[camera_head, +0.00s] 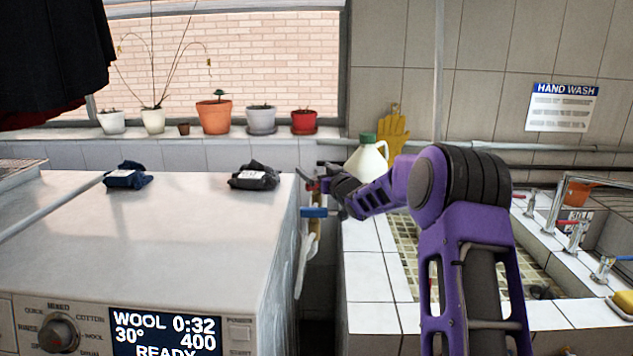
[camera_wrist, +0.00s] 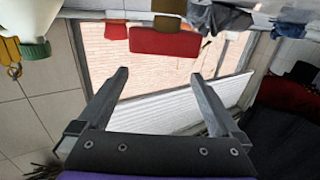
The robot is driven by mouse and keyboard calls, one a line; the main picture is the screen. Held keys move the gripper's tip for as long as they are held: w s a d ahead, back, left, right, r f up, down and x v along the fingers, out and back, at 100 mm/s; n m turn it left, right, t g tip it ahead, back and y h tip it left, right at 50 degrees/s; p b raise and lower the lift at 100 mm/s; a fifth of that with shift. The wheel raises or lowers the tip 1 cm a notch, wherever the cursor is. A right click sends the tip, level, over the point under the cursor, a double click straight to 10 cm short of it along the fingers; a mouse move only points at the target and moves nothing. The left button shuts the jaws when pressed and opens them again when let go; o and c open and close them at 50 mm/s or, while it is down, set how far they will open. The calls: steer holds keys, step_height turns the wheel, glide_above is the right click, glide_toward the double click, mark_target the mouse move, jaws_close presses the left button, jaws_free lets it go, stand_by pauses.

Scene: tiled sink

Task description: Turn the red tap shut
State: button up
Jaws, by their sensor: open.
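The red tap's handle (camera_head: 313,187) is small in the head view, beside the far right corner of the washing machine and partly hidden by my gripper. In the wrist view the red handle (camera_wrist: 165,42) lies crosswise, with a brass-coloured stem above it. My gripper (camera_head: 308,171) is close to the handle. In the wrist view my gripper (camera_wrist: 159,75) is open, its two fingers apart with nothing between them. The handle shows just past the fingertips, towards the picture's top; I cannot tell whether they touch.
A blue tap handle (camera_head: 318,212) sits just below the red one. The washing machine (camera_head: 170,235) stands close on the left, with two dark bundles on top. A white jug (camera_head: 368,160) and tiled sink edge (camera_head: 372,268) are on the right. Pots line the windowsill.

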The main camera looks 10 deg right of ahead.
mark_target(317, 192)
step_height(317, 192, up, 6)
steer(key=shift+f+p, duration=0.1)
steer(key=shift+p, duration=0.3)
